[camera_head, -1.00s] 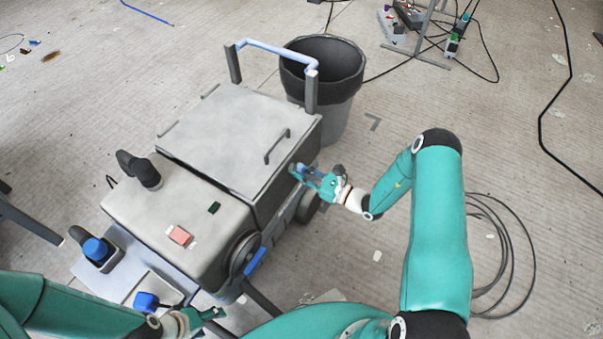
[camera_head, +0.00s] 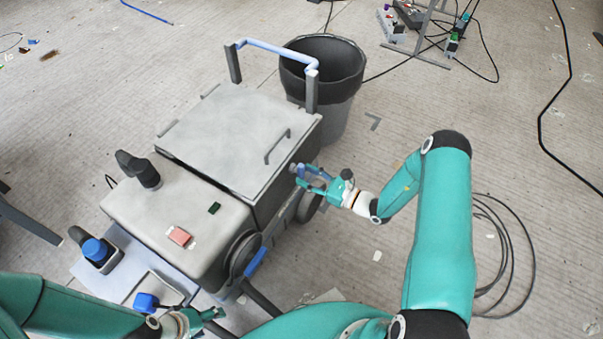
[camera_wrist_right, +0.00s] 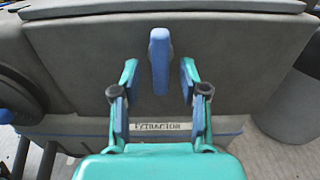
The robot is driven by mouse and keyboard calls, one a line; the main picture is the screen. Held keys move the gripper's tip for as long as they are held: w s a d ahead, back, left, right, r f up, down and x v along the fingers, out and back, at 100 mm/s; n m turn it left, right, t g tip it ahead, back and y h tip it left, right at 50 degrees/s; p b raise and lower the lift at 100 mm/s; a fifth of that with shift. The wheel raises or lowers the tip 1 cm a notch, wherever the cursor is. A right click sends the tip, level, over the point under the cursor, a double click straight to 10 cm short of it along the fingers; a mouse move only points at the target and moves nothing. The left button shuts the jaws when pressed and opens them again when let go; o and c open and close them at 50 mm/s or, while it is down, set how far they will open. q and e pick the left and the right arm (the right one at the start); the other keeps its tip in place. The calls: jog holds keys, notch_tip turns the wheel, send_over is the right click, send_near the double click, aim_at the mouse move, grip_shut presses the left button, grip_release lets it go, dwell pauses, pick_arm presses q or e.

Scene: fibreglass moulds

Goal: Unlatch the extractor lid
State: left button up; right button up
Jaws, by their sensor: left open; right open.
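The extractor is a grey wheeled box with a pale grey lid (camera_head: 235,135) that lies closed. Its latch, an upright blue lever (camera_wrist_right: 160,60), is on the dark front side below the lid edge, above an "EXTRACTION" label (camera_wrist_right: 162,127). My right gripper (camera_head: 304,176) is open at the box's right side. In the right wrist view its fingers (camera_wrist_right: 159,82) stand either side of the latch's line, with gaps on both sides; I see no contact. My left gripper (camera_head: 216,318) is open and empty at the lower left, in front of the extractor.
A black-rimmed bin (camera_head: 322,70) stands behind the extractor. A blue push handle (camera_head: 275,50) rises at its back. A red button (camera_head: 179,237) sits on the lower body. A coiled cable (camera_head: 515,255) lies right of my right arm. The floor to the right is mostly clear.

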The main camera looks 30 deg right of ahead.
jog(key=v, duration=0.9)
jog(key=shift+s, duration=0.2)
jog(key=shift+d, duration=0.1)
